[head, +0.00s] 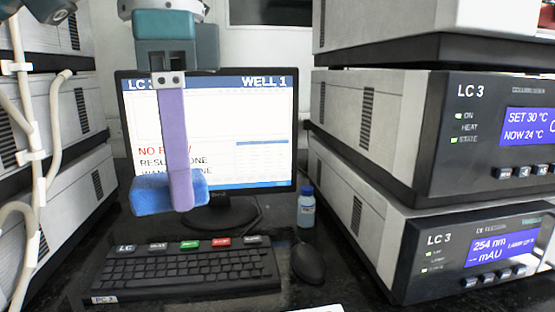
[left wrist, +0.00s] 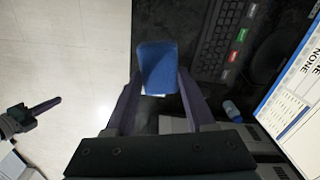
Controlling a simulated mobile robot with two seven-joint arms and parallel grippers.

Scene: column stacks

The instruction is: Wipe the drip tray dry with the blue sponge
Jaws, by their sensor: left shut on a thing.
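My left gripper (head: 182,204) hangs down in front of the monitor, its purple finger across the sponge. It is shut on the blue sponge (head: 150,196), which sticks out to both sides of the finger. In the left wrist view the sponge (left wrist: 157,62) sits between the two finger ends, above dark bench and pale floor. My right gripper (left wrist: 42,108) shows small at the left edge of the left wrist view, with a purple finger; whether it is open is unclear. No drip tray can be made out in either view.
A keyboard (head: 180,272), a mouse (head: 307,263) and a small blue-capped bottle (head: 306,210) stand on the black bench. The monitor (head: 270,140) is behind the sponge. Instrument stacks (head: 375,235) wall in both sides; pale tubes (head: 28,150) hang at the left.

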